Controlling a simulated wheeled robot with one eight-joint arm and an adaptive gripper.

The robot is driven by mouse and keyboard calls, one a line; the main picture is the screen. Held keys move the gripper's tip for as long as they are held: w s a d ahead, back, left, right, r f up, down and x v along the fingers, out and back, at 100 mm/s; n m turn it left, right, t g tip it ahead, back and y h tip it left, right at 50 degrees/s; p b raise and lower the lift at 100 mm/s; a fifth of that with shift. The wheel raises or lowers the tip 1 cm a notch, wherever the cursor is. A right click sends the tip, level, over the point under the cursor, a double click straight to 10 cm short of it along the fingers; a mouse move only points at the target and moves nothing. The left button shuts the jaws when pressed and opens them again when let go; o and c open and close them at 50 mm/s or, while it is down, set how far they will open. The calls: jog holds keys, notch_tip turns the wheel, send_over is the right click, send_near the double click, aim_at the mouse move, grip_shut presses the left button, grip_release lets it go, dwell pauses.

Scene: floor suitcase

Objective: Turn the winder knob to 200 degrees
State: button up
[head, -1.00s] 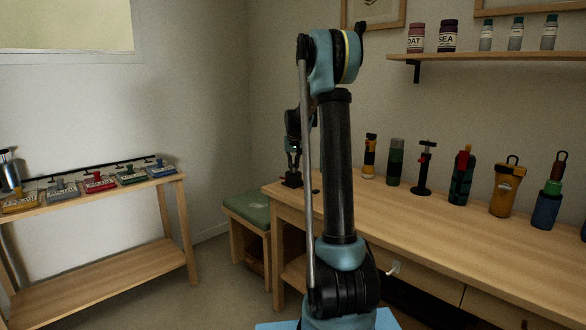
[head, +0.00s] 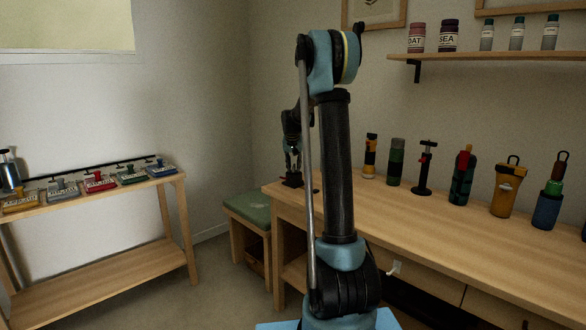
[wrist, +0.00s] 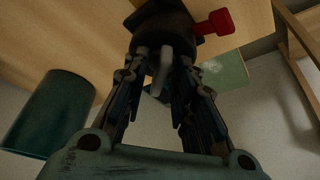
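The winder looks to be the dark block (head: 292,181) at the bench's far left corner. In the wrist view a dark round body (wrist: 163,28) with a red handle-like piece (wrist: 215,22) sticking out to the right is at the top. My gripper (head: 292,170) points down at the dark block from just above it. In the wrist view the fingers of my gripper (wrist: 160,68) converge at the dark body, with a pale grey piece between them. I cannot tell whether they touch or grip it. No dial or angle mark is readable.
Several bottles and tools, including a yellow one (head: 507,184), stand along the back of the bench (head: 400,225). A stool with a green cushion (head: 248,207) stands left of the bench. A green cylinder (wrist: 50,115) is near my gripper.

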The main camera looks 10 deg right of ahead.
jog(key=shift+r, duration=0.1)
jog(key=v, duration=1.1)
jog(key=shift+s+r, duration=0.25)
jog(key=shift+r, duration=0.05)
jog(key=shift+a, duration=0.1)
jog(key=shift+s, duration=0.1)
